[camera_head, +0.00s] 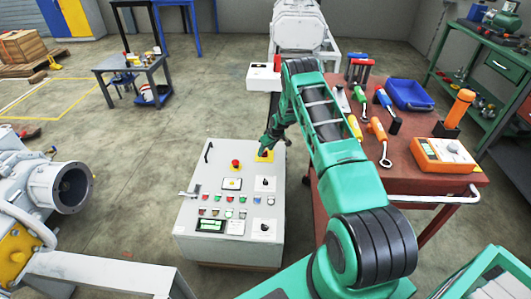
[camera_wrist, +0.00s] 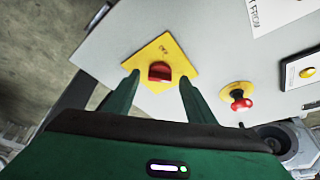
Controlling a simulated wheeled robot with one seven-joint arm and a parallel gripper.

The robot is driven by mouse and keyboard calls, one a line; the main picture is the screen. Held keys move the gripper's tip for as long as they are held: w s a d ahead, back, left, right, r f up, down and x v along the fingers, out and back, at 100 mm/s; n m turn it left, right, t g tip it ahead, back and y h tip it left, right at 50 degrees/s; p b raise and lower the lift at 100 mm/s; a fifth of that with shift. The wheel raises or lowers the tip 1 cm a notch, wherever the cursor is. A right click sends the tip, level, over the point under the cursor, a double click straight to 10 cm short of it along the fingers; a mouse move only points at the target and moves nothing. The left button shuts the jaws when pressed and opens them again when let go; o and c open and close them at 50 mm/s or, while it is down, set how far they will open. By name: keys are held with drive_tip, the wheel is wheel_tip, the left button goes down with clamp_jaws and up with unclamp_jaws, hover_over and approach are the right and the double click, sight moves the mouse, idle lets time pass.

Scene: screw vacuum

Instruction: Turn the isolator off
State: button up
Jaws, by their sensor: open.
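The isolator is a red knob (camera_wrist: 159,72) on a yellow square plate (camera_wrist: 147,53) on the face of the light grey control cabinet (camera_head: 208,172). In the wrist view my gripper (camera_wrist: 157,80) is open, with one green finger on each side of the red knob. I cannot tell whether the fingers touch it. In the head view my gripper (camera_head: 268,148) is at the yellow plate near the cabinet's top right corner, and my arm hides the knob there.
A red emergency stop button (camera_head: 236,163) is left of the isolator on the cabinet; it also shows in the wrist view (camera_wrist: 240,102). Several small buttons and dials sit below. A red tool table (camera_head: 462,184) stands close on the right. The floor left of the cabinet is clear.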

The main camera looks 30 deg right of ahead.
drive_tip(key=shift+w+f, duration=0.2)
drive_tip(key=shift+f, duration=0.3)
drive_tip(key=c, duration=1)
drive_tip(key=shift+d, duration=0.2)
drive_tip(key=shift+c, duration=0.2)
drive_tip(key=shift+a, duration=0.1)
